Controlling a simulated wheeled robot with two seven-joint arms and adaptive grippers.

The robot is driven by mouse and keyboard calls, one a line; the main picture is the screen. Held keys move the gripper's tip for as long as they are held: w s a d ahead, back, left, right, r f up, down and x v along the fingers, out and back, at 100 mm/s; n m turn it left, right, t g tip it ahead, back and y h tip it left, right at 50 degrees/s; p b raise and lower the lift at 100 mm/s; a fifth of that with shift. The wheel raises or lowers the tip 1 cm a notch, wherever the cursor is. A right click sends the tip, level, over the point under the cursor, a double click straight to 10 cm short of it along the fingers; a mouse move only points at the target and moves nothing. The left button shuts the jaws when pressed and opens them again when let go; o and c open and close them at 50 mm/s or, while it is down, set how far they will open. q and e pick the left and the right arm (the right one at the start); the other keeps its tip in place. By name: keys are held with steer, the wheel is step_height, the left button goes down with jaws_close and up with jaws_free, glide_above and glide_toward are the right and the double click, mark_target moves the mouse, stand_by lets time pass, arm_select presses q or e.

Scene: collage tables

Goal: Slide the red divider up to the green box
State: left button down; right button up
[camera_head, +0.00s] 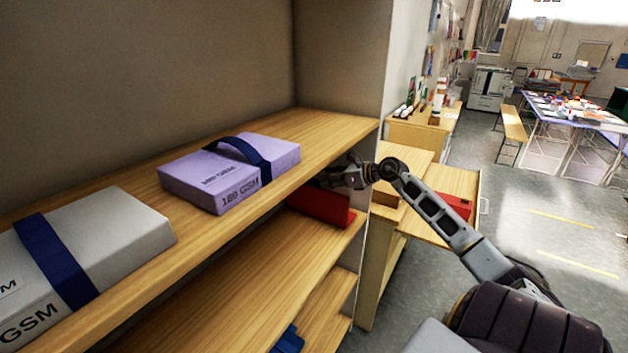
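A red panel (320,206), which looks like the red divider, stands on the shelf below the top one, near the right end of the unit. Its upper part is hidden by the top shelf and by my gripper. My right gripper (328,180) reaches in from the right, just above and beside the red panel at the top shelf's front edge. Its fingers are small and dark here, so I cannot tell whether they are open or touch the panel. No green box shows in this view. My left gripper is not in view.
On the top shelf (312,128) lie a lilac paper pack (232,168) with a blue strap and a grey-white pack (100,240). A blue item (288,340) shows lower down. A wooden cabinet (380,255) stands to the right, with open floor beyond.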

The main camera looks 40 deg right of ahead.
mark_target(315, 179)
steer(key=shift+w+a+f, duration=0.1)
steer(key=shift+w, duration=0.25)
steer(key=shift+w+a+f, duration=0.15)
steer(key=shift+w+f, duration=0.05)
steer(key=shift+w, duration=0.3)
steer(key=shift+x, duration=1)
steer(key=shift+w+a+f, duration=0.1)
steer(key=shift+w+f, duration=0.1)
steer(key=shift+w, duration=0.2)
steer(key=shift+p+x, duration=0.35)
steer(key=shift+x, duration=0.45)
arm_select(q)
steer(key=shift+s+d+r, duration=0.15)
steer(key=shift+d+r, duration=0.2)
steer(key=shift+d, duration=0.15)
arm_select(e)
steer(key=shift+w+a+f, duration=0.1)
steer(key=shift+w, duration=0.1)
steer(key=shift+c, duration=0.2)
steer(key=c, duration=0.7)
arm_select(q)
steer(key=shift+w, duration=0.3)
arm_select(e)
jaws_close()
